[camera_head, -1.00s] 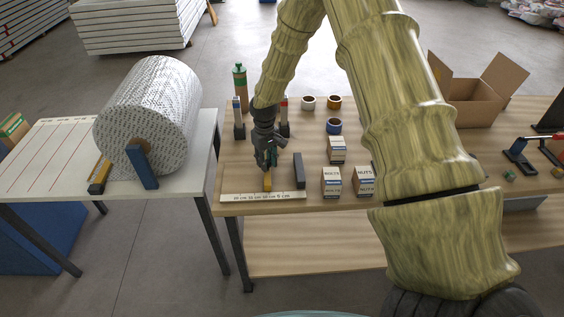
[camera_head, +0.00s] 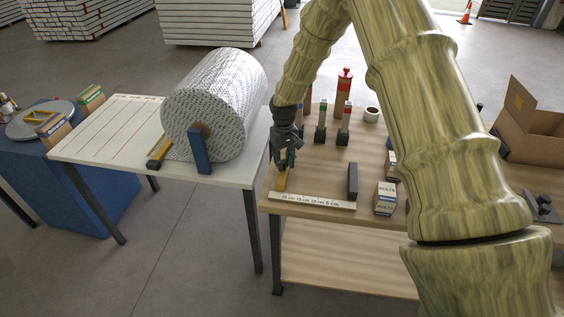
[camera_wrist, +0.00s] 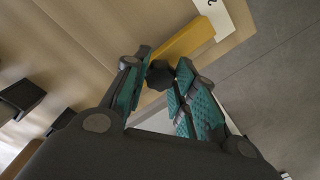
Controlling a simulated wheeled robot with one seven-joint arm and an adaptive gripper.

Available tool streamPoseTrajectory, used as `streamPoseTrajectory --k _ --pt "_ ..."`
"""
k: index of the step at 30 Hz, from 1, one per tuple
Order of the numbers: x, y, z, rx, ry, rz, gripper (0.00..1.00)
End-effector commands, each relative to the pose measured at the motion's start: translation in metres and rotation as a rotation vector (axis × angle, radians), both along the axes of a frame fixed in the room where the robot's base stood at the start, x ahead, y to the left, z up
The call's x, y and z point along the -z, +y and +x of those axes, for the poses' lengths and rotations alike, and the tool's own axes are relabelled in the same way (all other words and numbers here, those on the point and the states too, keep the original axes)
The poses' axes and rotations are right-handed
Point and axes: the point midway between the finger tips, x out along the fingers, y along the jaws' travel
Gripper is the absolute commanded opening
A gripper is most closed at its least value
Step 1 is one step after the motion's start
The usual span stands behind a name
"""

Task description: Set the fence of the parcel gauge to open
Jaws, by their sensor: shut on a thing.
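The parcel gauge lies at the left front of the wooden bench, with a pale printed scale (camera_head: 318,202) along the front edge. Its yellow fence (camera_head: 282,182) stands at the left end of the scale, far from the dark upright block (camera_head: 352,181) at the right end. My gripper (camera_head: 284,163) is over the back part of the fence. In the wrist view the yellow fence (camera_wrist: 188,40) runs off from a dark round knob (camera_wrist: 159,76), and my gripper's teal-padded fingers (camera_wrist: 163,82) are closed around that knob. A corner of the scale (camera_wrist: 210,14) shows beyond.
A white table (camera_head: 110,135) with a large wrapped roll (camera_head: 205,110) stands close to the left. Small labelled boxes (camera_head: 385,197) are to the right. Bench surface between fence and dark block is clear.

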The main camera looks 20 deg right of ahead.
Motion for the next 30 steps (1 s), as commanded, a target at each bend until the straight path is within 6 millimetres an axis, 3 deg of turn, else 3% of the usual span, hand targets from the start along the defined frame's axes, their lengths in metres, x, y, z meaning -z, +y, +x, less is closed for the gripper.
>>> streamPoseTrajectory --k 9,10,14,25,30 --pt "-0.002 0.003 0.003 0.001 -0.007 0.003 0.0" --pt "-0.002 0.003 0.003 0.0 -0.007 0.003 0.29" --pt "-0.002 0.003 0.003 0.001 -0.007 0.003 0.5" --pt "-0.003 0.0 0.001 0.004 -0.004 0.002 0.5" --pt "-0.02 0.001 0.002 0.003 -0.006 0.002 0.5"
